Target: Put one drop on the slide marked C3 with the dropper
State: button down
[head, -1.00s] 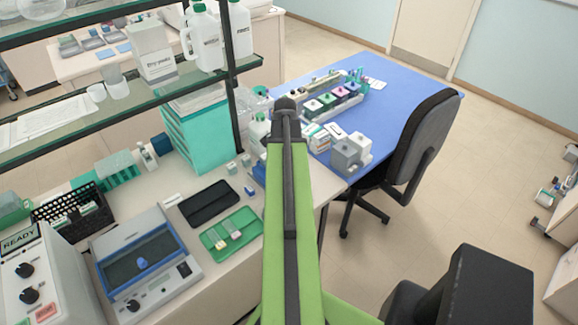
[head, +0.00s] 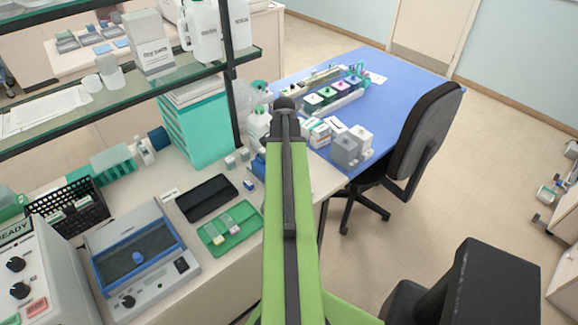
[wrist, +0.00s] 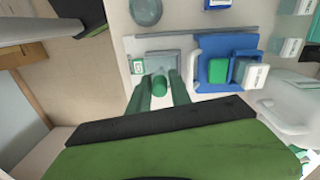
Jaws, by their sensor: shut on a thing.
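In the wrist view my gripper (wrist: 161,92) is shut on a green, round-ended thing (wrist: 160,84), which looks like the dropper's bulb seen from above. Its tip is hidden. Just beyond the fingers is a grey plate (wrist: 172,57). A slide with a green-edged label (wrist: 137,67) lies at the plate's left, close to the left finger; its marking is too small to read. In the head view my arm hides the gripper. A green tray (head: 252,238) on the bench holds slides with coloured ends (head: 219,239); I cannot read their marks.
White-lidded containers (wrist: 291,47) stand farther right. The head view shows a dark case (head: 207,198), a glass shelf (head: 120,108) and a chair (head: 425,135).

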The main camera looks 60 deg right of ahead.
jog(key=shift+f+b, duration=0.5)
jog(key=shift+b, duration=0.05)
dwell(1.2)
jog(key=shift+r, duration=0.1)
notch_tip(320, 180, up, 7)
jog(key=p, duration=0.7)
